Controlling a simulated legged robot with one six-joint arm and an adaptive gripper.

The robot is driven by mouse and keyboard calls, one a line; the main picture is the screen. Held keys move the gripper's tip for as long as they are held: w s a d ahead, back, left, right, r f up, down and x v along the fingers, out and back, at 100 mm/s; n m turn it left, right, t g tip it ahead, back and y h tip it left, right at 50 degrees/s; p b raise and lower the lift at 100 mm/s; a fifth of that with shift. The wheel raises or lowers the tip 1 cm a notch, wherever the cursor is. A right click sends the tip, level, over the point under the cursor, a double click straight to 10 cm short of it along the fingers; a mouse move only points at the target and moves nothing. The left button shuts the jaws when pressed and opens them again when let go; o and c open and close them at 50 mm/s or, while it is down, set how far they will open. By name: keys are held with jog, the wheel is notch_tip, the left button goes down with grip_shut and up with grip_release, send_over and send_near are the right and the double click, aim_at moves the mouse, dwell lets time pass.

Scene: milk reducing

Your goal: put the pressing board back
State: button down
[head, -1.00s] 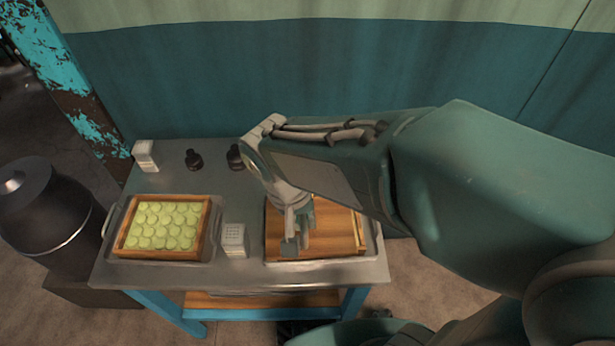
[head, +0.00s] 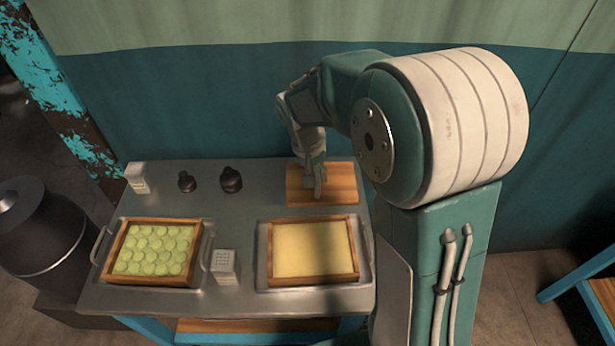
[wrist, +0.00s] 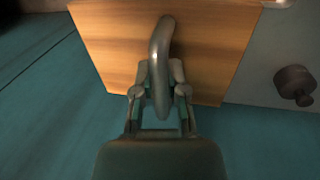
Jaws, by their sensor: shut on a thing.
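The pressing board (head: 337,185) is a flat wooden board with a grey handle. In the head view it is at the back right of the metal table, behind the right-hand tray. My gripper (head: 318,187) is above the board and shut on its handle. In the wrist view the board (wrist: 215,45) fills the upper middle, and the curved handle (wrist: 160,60) stands between the fingers of my gripper (wrist: 160,88). I cannot tell whether the board touches the table. Part of the board is hidden behind my gripper.
A wooden frame (head: 355,262) with a smooth pale-yellow filling sits in the right tray. A frame (head: 112,257) with green rounds sits in the left tray. A white box (head: 225,266) stands between them. Dark knobs (head: 231,180) and another white box (head: 137,178) stand at the back left.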

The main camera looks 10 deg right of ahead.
jog(key=w, duration=0.1)
jog(key=w+f, duration=0.1)
jog(key=w, duration=0.1)
jog(key=w+f, duration=0.1)
jog(key=w, duration=0.1)
jog(key=shift+w+f, duration=0.1)
jog(key=shift+f, duration=0.05)
jog(key=w+f, duration=0.4)
jog(key=f, duration=0.1)
jog(key=shift+w+d+f, duration=0.1)
jog(key=shift+w+f, duration=0.2)
jog(key=shift+w, duration=0.05)
notch_tip(320, 180, down, 3)
jog(key=shift+w+f, duration=0.15)
jog(key=shift+f, duration=0.05)
jog(key=c, duration=0.7)
grip_release()
